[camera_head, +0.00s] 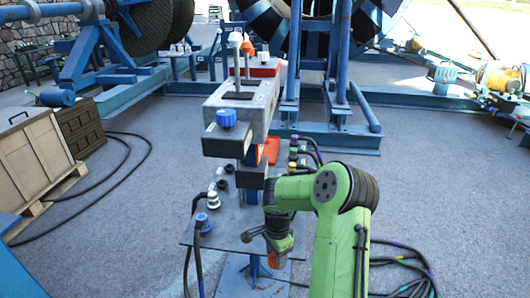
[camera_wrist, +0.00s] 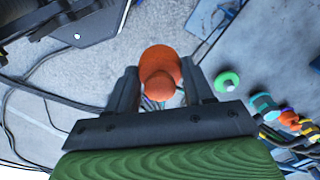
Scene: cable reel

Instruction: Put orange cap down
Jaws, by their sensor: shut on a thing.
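The orange cap (camera_wrist: 160,72) is round and sits between the two fingers of my gripper (camera_wrist: 160,92) in the wrist view. The fingers are shut on it from both sides. In the head view, my gripper (camera_head: 272,250) hangs over the front right part of the grey work table, and the orange cap (camera_head: 274,262) shows just below it. The grey table top (camera_head: 222,242) lies under and to the left of the gripper. Whether the cap touches any surface cannot be told.
A blue-and-white connector (camera_head: 202,222) with a black cable and several dark caps stand on the table's left. A grey box with a blue knob (camera_head: 227,117) stands behind.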

